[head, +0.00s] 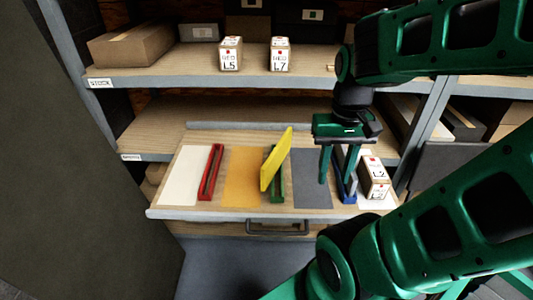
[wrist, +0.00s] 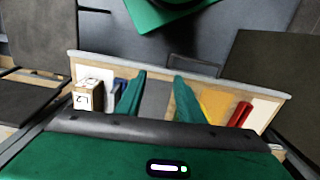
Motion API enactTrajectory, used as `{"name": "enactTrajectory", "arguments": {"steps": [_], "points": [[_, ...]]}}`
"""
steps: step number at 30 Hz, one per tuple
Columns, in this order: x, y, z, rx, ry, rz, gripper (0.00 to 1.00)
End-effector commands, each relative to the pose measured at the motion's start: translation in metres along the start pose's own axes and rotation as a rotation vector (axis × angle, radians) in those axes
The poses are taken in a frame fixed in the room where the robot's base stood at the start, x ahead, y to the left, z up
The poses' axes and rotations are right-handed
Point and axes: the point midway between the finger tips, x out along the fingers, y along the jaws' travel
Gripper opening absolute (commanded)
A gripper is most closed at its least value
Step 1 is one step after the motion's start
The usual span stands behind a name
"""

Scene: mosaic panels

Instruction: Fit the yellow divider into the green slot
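The yellow divider (head: 276,160) is a flat panel in the drawer, apart from my gripper. It is tilted and skewed across the green slot (head: 278,196), its far end raised. I cannot tell whether its lower edge is inside the slot, since the divider hides part of it. My gripper (head: 337,178) is open and empty, right of the divider, over the grey panel and near the blue slot (head: 349,195). In the wrist view my gripper (wrist: 155,88) shows its two green fingers apart with bare grey between them.
The drawer (head: 185,213) is pulled out. It also holds a red slot (head: 210,172), an orange panel (head: 241,177) and a white panel (head: 180,174) on the left. A box marked L2 (head: 375,180) stands at the right. A shelf (head: 185,65) with boxes is above.

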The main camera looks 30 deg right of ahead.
Motion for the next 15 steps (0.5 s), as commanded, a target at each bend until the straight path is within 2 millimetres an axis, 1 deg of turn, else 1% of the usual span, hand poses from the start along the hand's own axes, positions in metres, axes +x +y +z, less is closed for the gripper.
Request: {"name": "enactTrajectory", "arguments": {"steps": [9,11,13,15], "points": [[0.000,0.000,0.000,0.001,0.000,0.000,0.34],[-0.005,0.005,0.007,0.004,0.012,-0.005,0.34],[-0.008,0.004,0.001,0.018,0.015,0.000,0.34],[-0.012,0.000,-0.013,0.041,0.015,0.010,0.34]]}}
